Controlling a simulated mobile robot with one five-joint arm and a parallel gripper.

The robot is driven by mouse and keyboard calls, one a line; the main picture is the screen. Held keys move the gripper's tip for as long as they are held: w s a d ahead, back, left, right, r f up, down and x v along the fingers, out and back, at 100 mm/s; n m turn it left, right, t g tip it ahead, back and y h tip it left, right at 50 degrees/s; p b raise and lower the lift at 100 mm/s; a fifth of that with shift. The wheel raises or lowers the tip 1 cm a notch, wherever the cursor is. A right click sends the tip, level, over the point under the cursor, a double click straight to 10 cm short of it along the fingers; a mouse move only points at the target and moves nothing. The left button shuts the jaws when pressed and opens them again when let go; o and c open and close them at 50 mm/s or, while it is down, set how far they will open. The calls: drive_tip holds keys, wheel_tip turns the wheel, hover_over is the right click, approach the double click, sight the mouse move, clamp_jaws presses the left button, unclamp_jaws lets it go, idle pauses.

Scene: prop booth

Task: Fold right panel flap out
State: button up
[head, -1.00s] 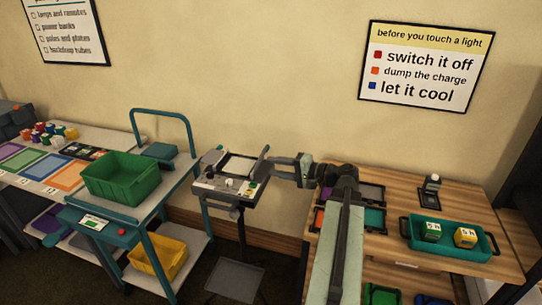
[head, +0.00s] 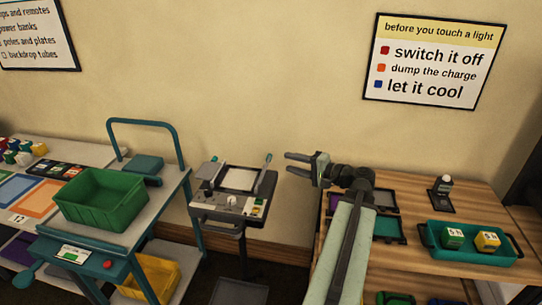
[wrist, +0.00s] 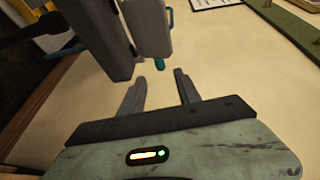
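The panel device (head: 230,207) stands on a post between the cart and the wooden table.
A cart with a green bin (head: 101,199) and a yellow bin (head: 150,277) stands at left. At right, the wooden table (head: 392,255) holds a teal tray (head: 470,258) with two blocks. The wall is close behind the device.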

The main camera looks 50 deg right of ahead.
drive_tip(key=b+x, duration=0.1)
drive_tip(key=x, duration=0.6)
drive_tip(key=shift+w+f, duration=0.1)
drive_tip(key=shift+w, duration=0.2)
clamp_jaws()
idle(1.1)
